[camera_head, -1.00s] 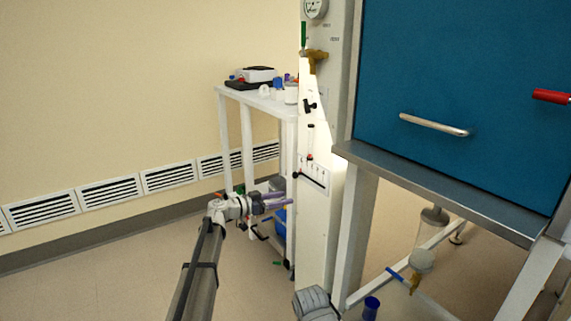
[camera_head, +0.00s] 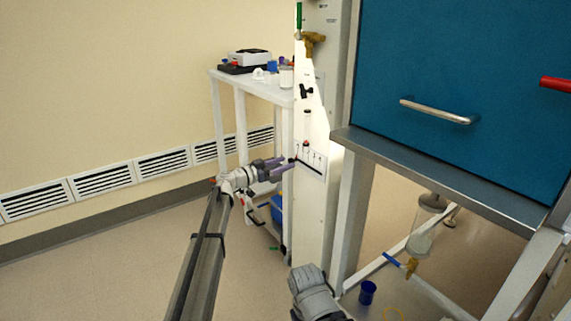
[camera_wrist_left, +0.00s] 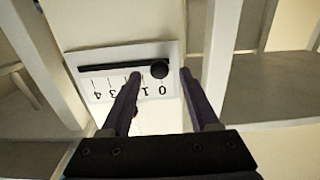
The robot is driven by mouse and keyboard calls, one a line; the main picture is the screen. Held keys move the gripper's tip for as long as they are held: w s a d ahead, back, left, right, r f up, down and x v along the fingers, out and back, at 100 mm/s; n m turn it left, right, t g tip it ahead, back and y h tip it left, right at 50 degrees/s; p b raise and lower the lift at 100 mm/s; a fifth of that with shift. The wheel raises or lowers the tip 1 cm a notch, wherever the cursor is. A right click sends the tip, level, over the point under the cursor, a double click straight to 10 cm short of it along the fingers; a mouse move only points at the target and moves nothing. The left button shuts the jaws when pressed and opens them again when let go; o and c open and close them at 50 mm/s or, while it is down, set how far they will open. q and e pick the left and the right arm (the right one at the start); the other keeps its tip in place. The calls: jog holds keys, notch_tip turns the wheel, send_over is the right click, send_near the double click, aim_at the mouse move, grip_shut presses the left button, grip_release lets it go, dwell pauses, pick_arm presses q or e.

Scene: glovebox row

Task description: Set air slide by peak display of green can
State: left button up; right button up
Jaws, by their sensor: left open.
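The air slide is a white scale plate (camera_wrist_left: 105,90) with a black slot and a round black knob (camera_wrist_left: 159,69). In the left wrist view the numbers appear upside down, and the knob sits at the 0 end. The plate also shows on the white column in the head view (camera_head: 311,158). My left gripper (camera_head: 288,163) is open in front of the plate. In the wrist view its two purple fingers (camera_wrist_left: 160,78) stand on either side of the knob, with gaps visible. No green can or readable peak display is in view.
A white shelf cart (camera_head: 250,84) with small items stands behind the column. A blue-fronted cabinet (camera_head: 450,70) with a metal ledge is on the right. A black valve (camera_head: 306,91) and brass fitting (camera_head: 312,41) are above the plate. A blue cup (camera_head: 367,292) is lower right.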

pick_arm(q)
jog(key=shift+w+d, duration=0.4)
jog(key=shift+d, duration=0.15)
grip_shut()
dwell(1.0)
